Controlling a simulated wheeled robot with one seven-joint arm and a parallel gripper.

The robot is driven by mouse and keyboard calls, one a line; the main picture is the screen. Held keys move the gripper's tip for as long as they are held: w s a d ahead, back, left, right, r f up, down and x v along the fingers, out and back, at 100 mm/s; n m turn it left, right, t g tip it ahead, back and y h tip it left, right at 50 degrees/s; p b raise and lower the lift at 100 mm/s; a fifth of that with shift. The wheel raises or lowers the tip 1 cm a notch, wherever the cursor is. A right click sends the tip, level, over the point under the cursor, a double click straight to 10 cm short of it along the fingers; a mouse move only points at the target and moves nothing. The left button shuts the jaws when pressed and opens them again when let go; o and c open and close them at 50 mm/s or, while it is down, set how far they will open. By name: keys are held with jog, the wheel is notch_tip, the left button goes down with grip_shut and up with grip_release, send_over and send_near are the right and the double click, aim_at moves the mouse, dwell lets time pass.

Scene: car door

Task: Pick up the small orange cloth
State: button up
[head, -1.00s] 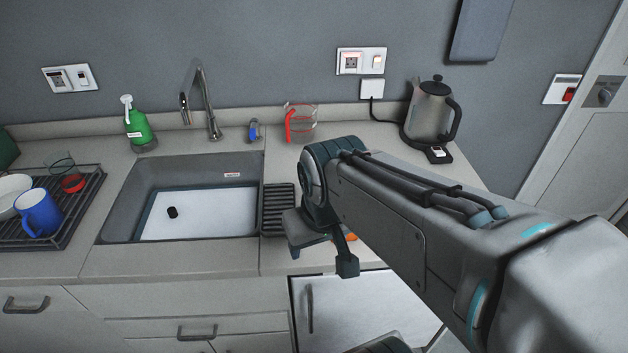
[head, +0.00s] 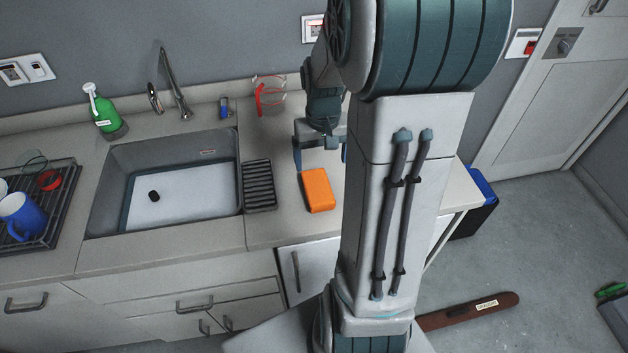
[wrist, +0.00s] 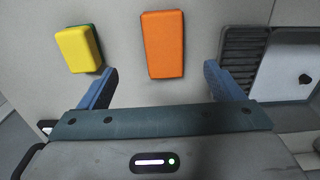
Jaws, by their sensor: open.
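The small orange cloth (head: 318,190) looks like a thick, flat rectangular block. It lies on the counter right of the sink, near the front edge. It also shows in the wrist view (wrist: 163,45), ahead of my fingers and roughly centred between them. My gripper (head: 320,158) is open and empty, just behind the cloth in the head view and apart from it. In the wrist view both blue fingers of my gripper (wrist: 160,74) are spread wider than the cloth. My arm hides part of the counter to the right.
A yellow and green sponge (wrist: 78,50) lies left of the cloth in the wrist view. A ribbed black rack (head: 260,186) sits between the sink (head: 115,190) and the cloth. A glass measuring jug (head: 270,97) stands behind. Bare counter surrounds the cloth.

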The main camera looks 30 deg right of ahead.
send_over(318, 186)
jog(key=s, duration=0.1)
notch_tip(318, 186, down, 7)
jog(key=shift+f+p, duration=0.1)
jog(key=shift+p, duration=0.2)
jog(key=shift+w+f+p, duration=0.2)
jog(key=shift+f, duration=0.5)
jog(key=shift+w+f+p, duration=0.2)
jog(key=shift+f+p, duration=0.05)
jog(key=shift+f, duration=0.4)
jog(key=shift+w+f+p, duration=0.2)
jog(key=shift+f, duration=1.05)
jog(key=c, duration=1.1)
